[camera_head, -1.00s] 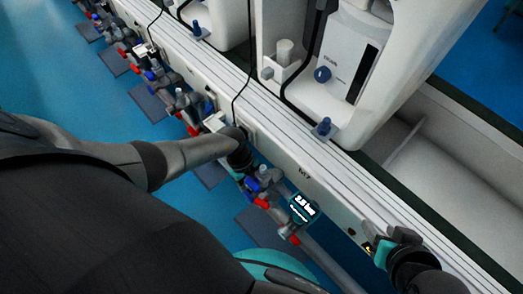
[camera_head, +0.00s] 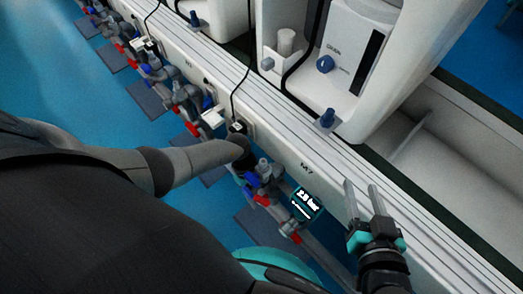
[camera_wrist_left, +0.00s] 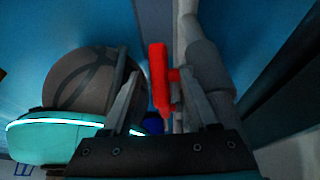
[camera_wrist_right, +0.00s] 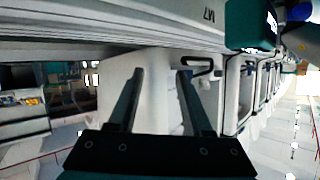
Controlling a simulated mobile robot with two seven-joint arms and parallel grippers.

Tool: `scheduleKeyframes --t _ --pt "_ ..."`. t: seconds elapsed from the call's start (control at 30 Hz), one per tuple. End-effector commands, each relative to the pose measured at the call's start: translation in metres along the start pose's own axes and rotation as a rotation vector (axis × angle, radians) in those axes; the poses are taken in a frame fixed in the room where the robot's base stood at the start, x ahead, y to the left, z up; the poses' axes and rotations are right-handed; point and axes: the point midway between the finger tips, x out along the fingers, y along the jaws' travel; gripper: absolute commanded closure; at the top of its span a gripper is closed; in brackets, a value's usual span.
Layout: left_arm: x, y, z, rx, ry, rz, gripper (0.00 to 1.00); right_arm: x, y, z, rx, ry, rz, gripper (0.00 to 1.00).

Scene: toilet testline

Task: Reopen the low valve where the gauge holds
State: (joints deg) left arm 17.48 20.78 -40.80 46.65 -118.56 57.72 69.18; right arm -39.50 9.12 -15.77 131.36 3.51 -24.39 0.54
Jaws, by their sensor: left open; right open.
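A digital gauge (camera_head: 306,204) with a lit display sits on the pipe below the M7 label; its digits look like 2.5 bar, but are too small to be sure. Red valve handles (camera_head: 262,199) and (camera_head: 296,237) and a blue handle (camera_head: 250,179) sit on the pipework left of and below it. In the left wrist view a red handle (camera_wrist_left: 158,78) shows between the open fingers of my left gripper (camera_wrist_left: 160,85), with a blue handle (camera_wrist_left: 154,124) below; contact cannot be told. My right gripper (camera_head: 362,185) is open and empty above the white rail, right of the gauge.
The white rail (camera_head: 285,140) runs diagonally beside the pipes. More valve sets (camera_head: 185,98) continue to the upper left. Blue floor lies left of the pipes.

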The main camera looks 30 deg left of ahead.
Motion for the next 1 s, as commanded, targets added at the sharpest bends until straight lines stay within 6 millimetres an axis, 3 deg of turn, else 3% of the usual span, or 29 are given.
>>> scheduleKeyframes --t 0.6,1.0 --pt "0.026 0.0 0.0 -0.001 0.001 0.0 0.4 -0.009 -0.025 -0.014 0.064 0.303 -0.063 0.5" --pt "0.028 0.0 0.0 -0.001 0.0 0.0 0.4 -0.012 -0.027 -0.017 0.073 0.342 -0.068 0.5"
